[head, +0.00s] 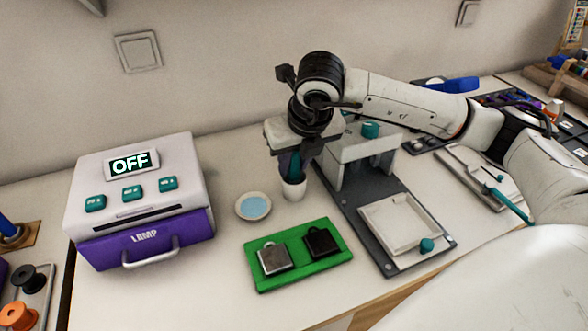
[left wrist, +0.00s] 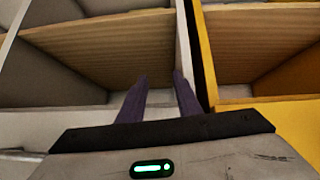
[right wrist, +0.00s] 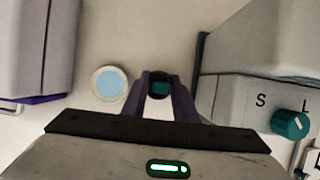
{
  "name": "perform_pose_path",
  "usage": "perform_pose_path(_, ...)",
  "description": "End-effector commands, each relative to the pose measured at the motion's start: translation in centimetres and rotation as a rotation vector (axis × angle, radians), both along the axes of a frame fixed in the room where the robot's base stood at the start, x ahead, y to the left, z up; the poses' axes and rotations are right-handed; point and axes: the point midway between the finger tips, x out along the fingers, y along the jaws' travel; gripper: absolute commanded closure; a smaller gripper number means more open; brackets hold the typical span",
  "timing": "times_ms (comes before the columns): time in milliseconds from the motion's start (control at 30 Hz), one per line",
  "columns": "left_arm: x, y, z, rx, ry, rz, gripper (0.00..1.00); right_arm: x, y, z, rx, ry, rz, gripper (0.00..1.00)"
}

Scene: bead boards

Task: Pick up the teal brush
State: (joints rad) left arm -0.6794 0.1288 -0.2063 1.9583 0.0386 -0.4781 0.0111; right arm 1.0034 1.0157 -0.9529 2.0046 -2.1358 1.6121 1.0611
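In the right wrist view the brush's teal end (right wrist: 160,88) shows between the two fingers (right wrist: 159,76). These fingers are apart, and I see no clear grip on the brush. My left gripper (left wrist: 160,77) is open and empty in front of wooden compartments; it is not in the head view.
A round dish with blue inside (head: 254,206) lies left of the cup. A green tray (head: 300,280) with two square pieces lies in front. A grey press-like device (head: 372,215) stands close on the right. A purple and white lamp box (head: 145,215) stands at left.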

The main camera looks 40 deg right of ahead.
Motion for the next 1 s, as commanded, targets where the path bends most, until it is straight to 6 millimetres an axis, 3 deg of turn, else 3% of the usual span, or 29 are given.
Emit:
perform_pose_path(33,0.0,0.0,0.0,0.000,0.000,0.000,0.69,0.0,0.0,0.0,0.000,0.000,0.000,0.83)
perform_pose_path(133,0.0,0.0,0.0,0.001,0.000,0.001,0.69,0.0,0.0,0.0,0.001,0.000,0.000,1.00)
perform_pose_path(467,-0.2,0.1,-0.1,0.001,0.003,0.001,0.69,0.1,0.0,0.5,0.002,-0.002,0.000,1.00)
perform_pose_path(800,-0.3,0.1,-0.1,0.001,0.005,0.001,0.69,0.1,0.1,6.7,0.002,-0.006,0.000,1.00)
perform_pose_path(1000,-0.3,0.1,0.0,0.001,0.005,0.001,0.69,0.0,0.0,9.5,0.001,-0.001,-0.001,1.00)
